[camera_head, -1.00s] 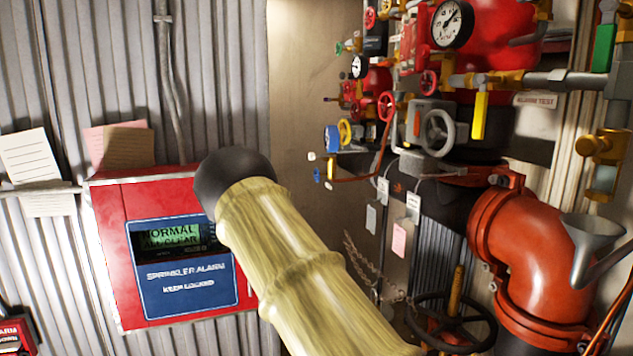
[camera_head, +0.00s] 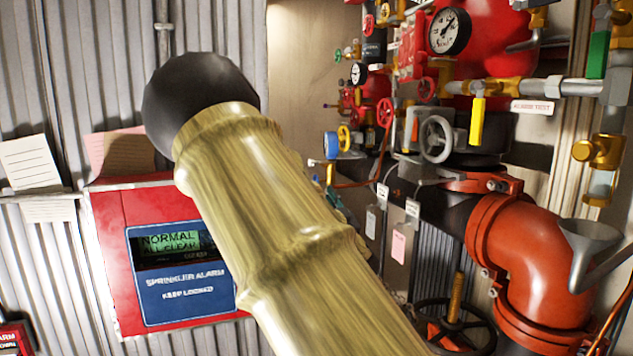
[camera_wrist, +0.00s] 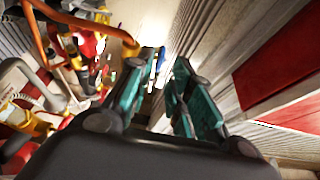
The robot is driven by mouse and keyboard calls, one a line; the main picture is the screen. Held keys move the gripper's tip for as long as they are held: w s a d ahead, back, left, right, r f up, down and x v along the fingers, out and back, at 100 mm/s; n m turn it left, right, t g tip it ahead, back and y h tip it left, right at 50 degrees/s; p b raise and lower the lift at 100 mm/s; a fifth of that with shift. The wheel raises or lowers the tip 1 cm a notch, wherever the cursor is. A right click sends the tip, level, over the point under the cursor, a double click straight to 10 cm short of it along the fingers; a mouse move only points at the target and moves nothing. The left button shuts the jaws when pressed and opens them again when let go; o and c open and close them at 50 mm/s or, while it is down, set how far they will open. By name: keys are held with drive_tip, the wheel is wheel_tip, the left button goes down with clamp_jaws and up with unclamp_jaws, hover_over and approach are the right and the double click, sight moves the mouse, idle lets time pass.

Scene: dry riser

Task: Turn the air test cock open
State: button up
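No readable label marks the air test cock, so I cannot tell which fitting it is. A yellow lever (camera_head: 477,121) hangs down from the brass and grey pipe, left of a white sign that seems to read "alarm test". A small blue and yellow fitting (camera_wrist: 153,70) shows by the fingertips; contact cannot be told. In the head view my arm hides most of the gripper.
The red sprinkler alarm panel (camera_head: 165,262) is on the corrugated wall at left. A grey handwheel (camera_head: 436,139), red handwheels, gauges (camera_head: 450,30) and a large red pipe elbow (camera_head: 545,260) crowd the right. A grey funnel (camera_head: 588,245) stands at far right.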

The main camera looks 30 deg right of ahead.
drive_tip(key=p+x, duration=0.2)
drive_tip(key=x, duration=0.5)
drive_tip(key=shift+w+d, duration=0.1)
drive_tip(key=shift+w, duration=0.05)
drive_tip(key=shift+c, duration=0.2)
clamp_jaws()
